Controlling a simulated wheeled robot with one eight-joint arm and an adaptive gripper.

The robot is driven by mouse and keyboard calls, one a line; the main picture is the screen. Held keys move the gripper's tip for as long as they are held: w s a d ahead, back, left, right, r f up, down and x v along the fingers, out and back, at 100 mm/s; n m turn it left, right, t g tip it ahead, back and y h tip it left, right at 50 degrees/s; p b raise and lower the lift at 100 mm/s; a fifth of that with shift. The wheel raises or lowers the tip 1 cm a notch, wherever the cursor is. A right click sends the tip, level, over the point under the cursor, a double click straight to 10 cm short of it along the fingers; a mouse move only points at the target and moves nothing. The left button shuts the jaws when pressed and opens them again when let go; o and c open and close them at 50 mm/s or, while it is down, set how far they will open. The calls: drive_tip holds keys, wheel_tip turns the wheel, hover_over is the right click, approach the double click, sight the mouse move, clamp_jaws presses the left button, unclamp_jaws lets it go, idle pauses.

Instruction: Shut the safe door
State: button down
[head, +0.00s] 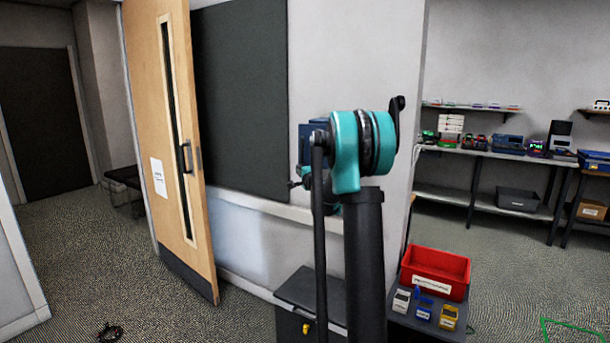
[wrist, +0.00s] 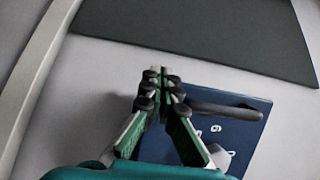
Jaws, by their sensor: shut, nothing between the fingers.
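The safe door appears in the wrist view as a dark blue panel (wrist: 245,127) with white digits, a dark bar handle (wrist: 225,110) and a pale round knob (wrist: 217,155). My gripper (wrist: 161,76) is shut and empty, its fingertips near the panel's upper left edge. I cannot tell whether they touch it. My fingers hide the panel's left part, and its lower part is out of frame or hidden. I cannot tell how far the door stands open. In the head view my arm hides the gripper and most of what lies behind it.
A wooden room door (head: 165,130) stands at the left, and a dark board (head: 240,100) hangs on the wall. A dark cabinet (head: 300,290) and a red bin (head: 436,270) stand low near my arm. Shelves with devices (head: 480,150) line the right wall. Carpet is open at the left.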

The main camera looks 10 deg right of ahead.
drive_tip(key=w+d+m+h, duration=0.4)
drive_tip(key=w+d+h, duration=0.1)
drive_tip(key=w, duration=0.7)
drive_tip(key=shift+w+d+g+h, duration=0.2)
drive_tip(key=shift+w+g+h, duration=0.2)
drive_tip(key=shift+h, duration=0.5)
drive_tip(key=shift+d+m, duration=0.1)
drive_tip(key=shift+m, duration=0.2)
